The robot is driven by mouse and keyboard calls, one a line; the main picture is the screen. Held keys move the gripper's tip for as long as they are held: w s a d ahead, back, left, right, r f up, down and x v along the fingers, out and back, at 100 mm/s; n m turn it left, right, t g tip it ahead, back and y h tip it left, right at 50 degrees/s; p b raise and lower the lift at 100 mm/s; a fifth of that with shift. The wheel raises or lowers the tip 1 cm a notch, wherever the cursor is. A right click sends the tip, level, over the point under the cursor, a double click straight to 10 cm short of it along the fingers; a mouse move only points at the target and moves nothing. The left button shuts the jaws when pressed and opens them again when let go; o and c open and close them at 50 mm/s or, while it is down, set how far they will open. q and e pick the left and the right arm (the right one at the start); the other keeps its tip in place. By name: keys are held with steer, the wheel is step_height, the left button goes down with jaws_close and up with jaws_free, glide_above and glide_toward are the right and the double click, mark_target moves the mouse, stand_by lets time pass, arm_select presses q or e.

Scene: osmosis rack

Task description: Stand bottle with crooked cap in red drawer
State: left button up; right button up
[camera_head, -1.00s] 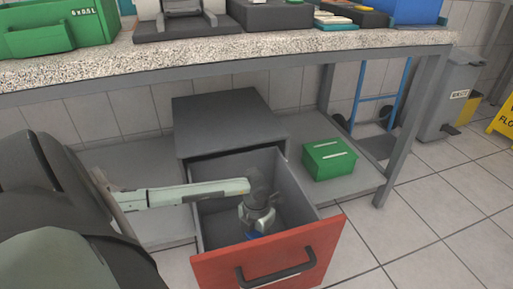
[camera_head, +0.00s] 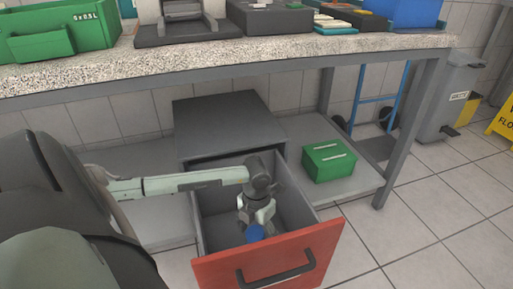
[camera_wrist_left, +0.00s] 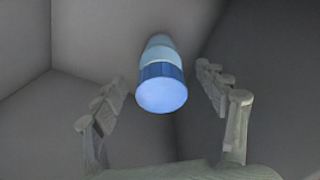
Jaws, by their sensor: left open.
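The red-fronted drawer (camera_head: 300,247) is pulled out of a dark grey cabinet (camera_head: 225,115) under the bench. My left gripper (camera_head: 257,222) reaches down inside it. A bottle's blue cap (camera_head: 256,234) shows just below the fingers; the drawer front hides what is lower. In the left wrist view, the bottle (camera_wrist_left: 160,52) has its blue cap end toward the camera and a pale blue body behind. It lies between the spread fingers of the gripper (camera_wrist_left: 165,100), with visible gaps on both sides. Its base is hidden. My right gripper is not in view.
Grey drawer walls (camera_head: 296,195) stand close around the gripper. A green box (camera_head: 329,160) sits on the shelf to the right. The speckled bench top (camera_head: 240,51) overhangs behind, with a metal leg (camera_head: 408,130) on the right.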

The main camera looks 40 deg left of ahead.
arm_select(q)
step_height(320, 180, up, 8)
steer(key=shift+f+p, duration=0.25)
steer(key=shift+p, duration=0.25)
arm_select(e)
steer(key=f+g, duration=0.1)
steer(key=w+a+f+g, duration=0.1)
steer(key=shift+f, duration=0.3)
